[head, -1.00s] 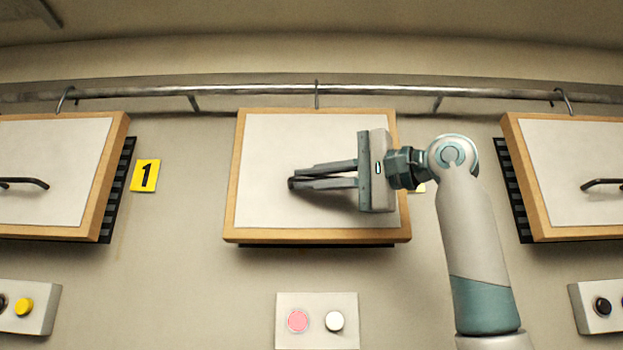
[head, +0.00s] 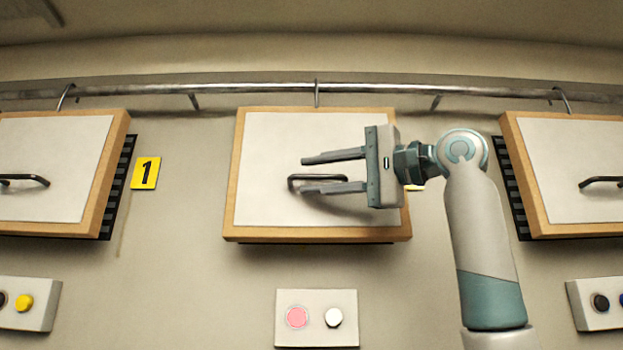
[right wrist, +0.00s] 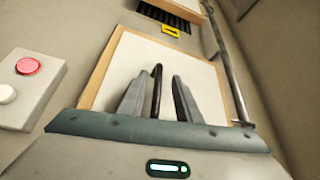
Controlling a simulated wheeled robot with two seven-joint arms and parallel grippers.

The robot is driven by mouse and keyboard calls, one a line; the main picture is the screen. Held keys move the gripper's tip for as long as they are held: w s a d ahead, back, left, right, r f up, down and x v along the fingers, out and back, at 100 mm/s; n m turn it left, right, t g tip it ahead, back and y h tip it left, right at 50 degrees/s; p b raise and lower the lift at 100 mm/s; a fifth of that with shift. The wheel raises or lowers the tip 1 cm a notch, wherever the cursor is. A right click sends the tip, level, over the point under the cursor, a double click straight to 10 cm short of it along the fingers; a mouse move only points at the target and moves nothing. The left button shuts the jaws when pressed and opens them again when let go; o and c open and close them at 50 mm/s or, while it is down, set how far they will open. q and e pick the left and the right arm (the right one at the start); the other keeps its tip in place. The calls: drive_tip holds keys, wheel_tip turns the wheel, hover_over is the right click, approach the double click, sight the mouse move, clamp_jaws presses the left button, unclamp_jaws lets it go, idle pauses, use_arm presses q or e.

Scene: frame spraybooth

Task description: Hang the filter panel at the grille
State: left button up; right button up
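The middle filter panel (head: 270,210), white with a wooden frame, hangs by a hook (head: 317,92) from the metal rail (head: 230,89), against the wall. Its grille is mostly hidden behind it. The panel's dark bar handle (head: 292,181) shows at its centre. My right gripper (head: 332,173) is open in front of the panel, with one finger above the handle and one across its lower part. In the right wrist view the handle (right wrist: 157,92) stands between the two spread fingers (right wrist: 153,95), not clamped. My left gripper is not in view.
Similar panels hang at the left (head: 60,165) and right (head: 570,160), with dark slatted grilles behind. A yellow sign "1" (head: 145,173) is between left and middle. Button boxes (head: 316,338) sit below.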

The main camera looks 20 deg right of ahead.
drive_tip(key=b+v, duration=0.6)
drive_tip(key=v, duration=1)
drive_tip(key=shift+r, duration=0.15)
